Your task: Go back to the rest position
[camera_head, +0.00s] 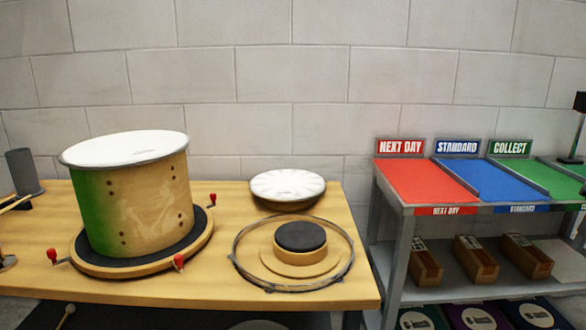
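Neither of my grippers shows in the head view. A drum (137,199) with a white head and a green-to-wood shell stands on a round dark-topped turntable (196,241) at the left of the wooden bench (204,294). The turntable has several red-handled cranks around its edge. A metal hoop (237,262) lies around a round wooden stand (300,255) with a dark pad, right of the drum. A white round drumhead (287,186) lies behind the hoop.
A grey shelf rack (403,237) stands right of the bench with red, blue and green lanes under "NEXT DAY", "STANDARD" and "COLLECT" signs. Several wooden boxes (475,259) sit on its lower shelf. A dark cylinder (22,171) stands at the bench's left end. A block wall (270,70) closes the back.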

